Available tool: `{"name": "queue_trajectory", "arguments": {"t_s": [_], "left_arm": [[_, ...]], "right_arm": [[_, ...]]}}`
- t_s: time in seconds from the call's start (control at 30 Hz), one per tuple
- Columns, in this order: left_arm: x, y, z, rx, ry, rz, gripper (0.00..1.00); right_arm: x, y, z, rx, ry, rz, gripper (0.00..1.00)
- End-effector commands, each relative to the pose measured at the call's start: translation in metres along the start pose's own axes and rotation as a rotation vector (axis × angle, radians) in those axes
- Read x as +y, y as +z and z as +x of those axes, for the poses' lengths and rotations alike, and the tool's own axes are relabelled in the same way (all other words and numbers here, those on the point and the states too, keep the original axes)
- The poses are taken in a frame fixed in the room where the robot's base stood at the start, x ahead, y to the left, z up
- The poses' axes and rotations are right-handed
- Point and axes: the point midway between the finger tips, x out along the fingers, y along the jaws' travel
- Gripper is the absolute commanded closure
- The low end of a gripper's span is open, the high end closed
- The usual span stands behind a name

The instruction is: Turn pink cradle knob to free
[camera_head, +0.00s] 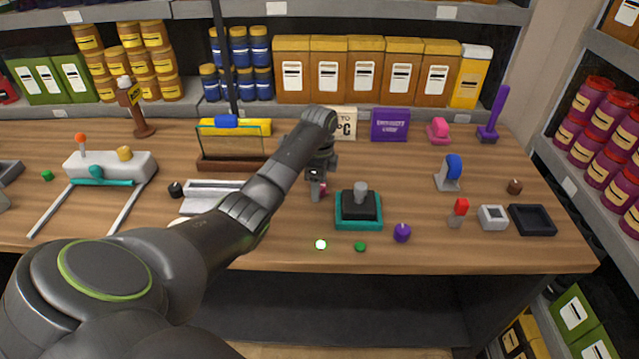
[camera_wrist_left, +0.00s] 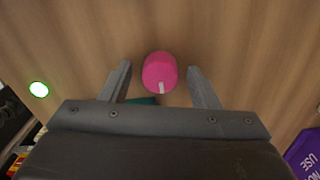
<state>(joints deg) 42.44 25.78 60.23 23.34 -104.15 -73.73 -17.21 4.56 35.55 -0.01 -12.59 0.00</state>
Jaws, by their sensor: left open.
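A round pink knob (camera_wrist_left: 160,72) with a short white mark on its lower edge sits on the wooden table in the left wrist view. In that view the mark points toward my gripper's base. My left gripper (camera_head: 316,192) is open, pointing down at the table, and its two fingers stand on either side of the knob with gaps to both. My right gripper is in neither view.
A teal-based black block with a grey knob (camera_head: 360,193) stands just right of my gripper. A lit white-green button (camera_head: 320,244), a green button (camera_head: 360,247) and a purple knob (camera_head: 402,233) lie in front. A purple sign (camera_head: 390,125) stands behind.

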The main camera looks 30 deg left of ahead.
Motion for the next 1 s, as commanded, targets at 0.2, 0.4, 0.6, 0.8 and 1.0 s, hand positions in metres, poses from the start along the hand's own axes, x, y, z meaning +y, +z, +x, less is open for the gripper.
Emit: {"name": "queue_trajectory", "arguments": {"t_s": [0.2,0.4,0.6,0.8,1.0], "left_arm": [[0.000,0.000,0.001,0.000,0.000,0.000,0.45],[0.000,0.000,0.001,0.000,0.000,0.000,0.68],[0.000,0.000,0.001,0.000,0.000,0.000,0.89],[0.000,0.000,-0.001,0.001,0.000,-0.019,0.89],[0.000,0.000,-0.004,0.001,0.001,-0.100,0.89]], "right_arm": [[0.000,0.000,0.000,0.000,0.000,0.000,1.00],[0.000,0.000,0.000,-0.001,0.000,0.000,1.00],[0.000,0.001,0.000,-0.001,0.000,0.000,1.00],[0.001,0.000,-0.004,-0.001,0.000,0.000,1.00],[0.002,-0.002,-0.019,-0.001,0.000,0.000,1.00]]}}
